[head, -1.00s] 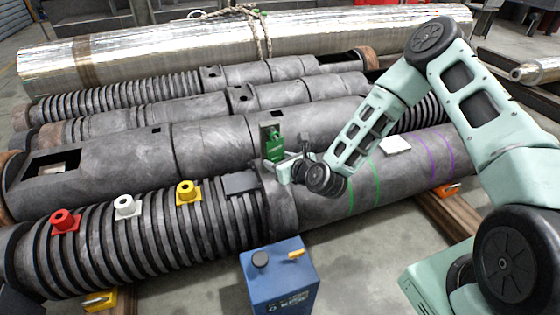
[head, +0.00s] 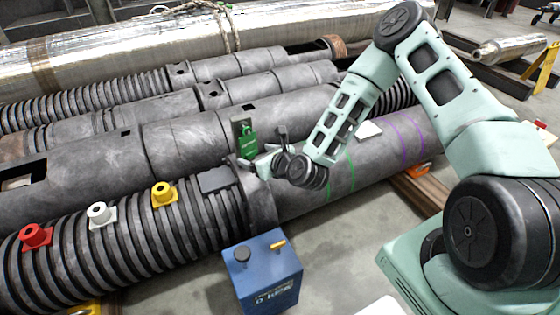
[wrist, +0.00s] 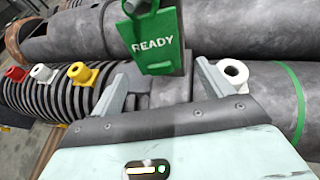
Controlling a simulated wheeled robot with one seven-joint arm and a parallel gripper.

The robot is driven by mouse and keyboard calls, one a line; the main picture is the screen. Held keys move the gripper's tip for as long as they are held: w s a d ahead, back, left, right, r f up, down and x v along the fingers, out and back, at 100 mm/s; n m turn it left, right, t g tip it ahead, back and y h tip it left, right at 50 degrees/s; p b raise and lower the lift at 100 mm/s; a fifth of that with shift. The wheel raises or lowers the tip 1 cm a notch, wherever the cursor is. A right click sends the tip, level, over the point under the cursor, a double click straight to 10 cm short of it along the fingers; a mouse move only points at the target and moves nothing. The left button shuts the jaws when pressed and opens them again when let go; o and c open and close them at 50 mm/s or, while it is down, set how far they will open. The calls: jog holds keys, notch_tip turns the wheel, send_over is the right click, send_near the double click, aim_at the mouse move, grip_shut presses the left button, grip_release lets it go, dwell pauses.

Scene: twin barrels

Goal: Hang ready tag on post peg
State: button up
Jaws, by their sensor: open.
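The green READY tag (wrist: 156,42) is upright in the wrist view, its loop at the top edge around a dark part that is cut off. In the head view the tag (head: 248,145) hangs against the front of a short grey post plate (head: 240,124) on the dark barrels. The peg itself is too small to make out there. My gripper (wrist: 161,82) is open, its two fingers spread to either side below the tag, with no contact visible. In the head view my gripper (head: 262,163) is just right of and below the tag.
Red (head: 36,235), white (head: 100,212) and yellow (head: 164,193) sockets sit on the ribbed near barrel. A blue box (head: 263,270) stands on the floor in front. A white ring-shaped piece (wrist: 233,72) is beside my right finger. Clear floor lies right of the box.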

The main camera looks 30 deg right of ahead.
jog(key=p+v, duration=0.7)
jog(key=v, duration=0.8)
jog(key=shift+p, duration=0.3)
jog(key=shift+r, duration=0.1)
